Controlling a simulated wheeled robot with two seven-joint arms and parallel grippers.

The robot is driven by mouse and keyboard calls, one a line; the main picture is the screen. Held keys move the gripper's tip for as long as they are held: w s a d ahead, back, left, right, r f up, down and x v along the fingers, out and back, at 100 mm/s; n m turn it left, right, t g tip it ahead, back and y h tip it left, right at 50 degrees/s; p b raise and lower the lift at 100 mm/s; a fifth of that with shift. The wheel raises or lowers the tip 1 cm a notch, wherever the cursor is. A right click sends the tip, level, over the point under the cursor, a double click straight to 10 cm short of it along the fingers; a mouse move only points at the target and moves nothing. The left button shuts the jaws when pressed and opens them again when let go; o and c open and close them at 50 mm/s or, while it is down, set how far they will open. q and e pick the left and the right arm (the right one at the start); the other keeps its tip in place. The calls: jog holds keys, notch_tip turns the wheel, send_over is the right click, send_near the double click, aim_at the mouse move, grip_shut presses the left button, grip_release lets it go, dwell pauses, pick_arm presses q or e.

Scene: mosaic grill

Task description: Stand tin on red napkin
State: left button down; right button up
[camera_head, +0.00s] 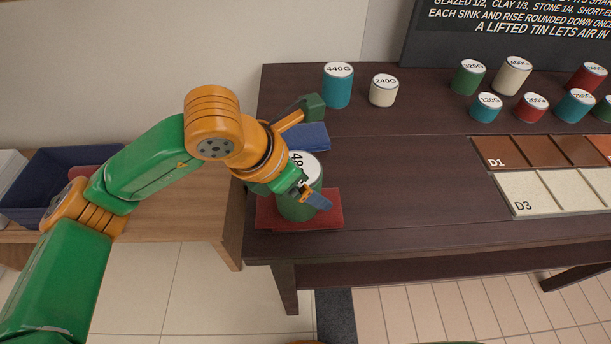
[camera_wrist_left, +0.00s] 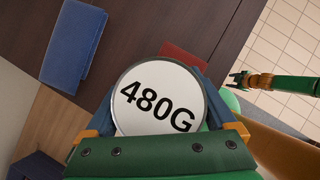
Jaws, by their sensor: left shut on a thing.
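A green tin (camera_head: 298,207) with a white lid marked 480G is upright over the red napkin (camera_head: 328,218) at the table's near left corner. I cannot tell whether its base touches the cloth. My left gripper (camera_head: 307,192) is shut on this tin, with a finger on each side near the top. In the left wrist view the lid (camera_wrist_left: 157,97) fills the middle between the blue fingers, and a corner of the red napkin (camera_wrist_left: 184,60) shows beyond it. My right gripper (camera_wrist_left: 237,80) appears small in the left wrist view; its jaw state is unclear.
A blue napkin (camera_head: 309,136) lies behind the tin. A teal 440G tin (camera_head: 338,88) and a cream 240G tin (camera_head: 383,92) stand at the back. More tins and tile trays (camera_head: 555,190) are to the right. The table's middle is clear.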

pick_arm(q)
jog(key=shift+f, duration=0.15)
grip_release()
jog(key=shift+s+r, duration=0.1)
jog(key=shift+r, duration=0.15)
jog(key=v, duration=1.2)
jog(key=shift+p, duration=0.3)
